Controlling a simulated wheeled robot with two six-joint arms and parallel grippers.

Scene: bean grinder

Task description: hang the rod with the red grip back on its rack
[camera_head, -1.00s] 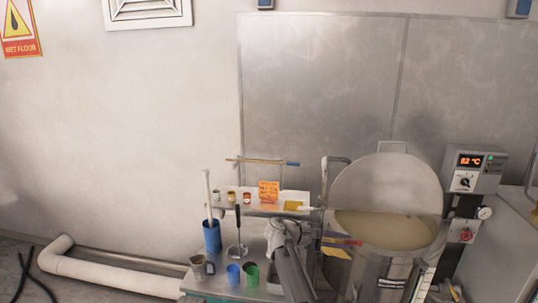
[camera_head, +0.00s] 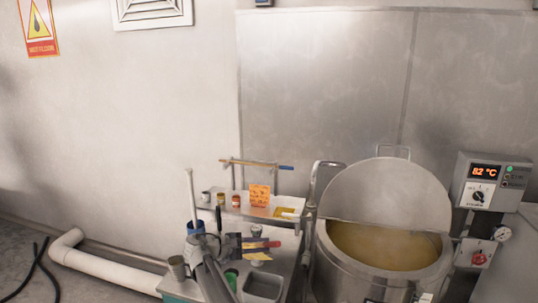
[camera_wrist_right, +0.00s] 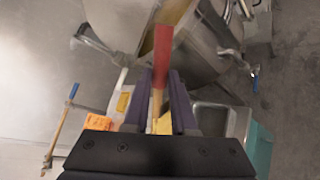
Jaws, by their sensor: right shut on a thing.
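The rod's red grip (camera_head: 262,245) sticks out to the right of my right gripper (camera_head: 238,246) above the metal cart. In the right wrist view, the red grip (camera_wrist_right: 162,52) points away from me, and the pale rod (camera_wrist_right: 156,103) runs between the two dark fingers. My right gripper (camera_wrist_right: 160,103) is shut on this rod. Behind the cart's shelf, a rod with a blue grip (camera_head: 286,167) lies nearly level on a rack with thin uprights (camera_head: 233,176). The blue-grip rod (camera_wrist_right: 63,118) also shows at left in the wrist view. My left gripper is not in view.
The shelf (camera_head: 228,207) holds small jars and an orange card (camera_head: 260,195). A large kettle (camera_head: 345,270) stands close on the right. The wall above the rack is clear.

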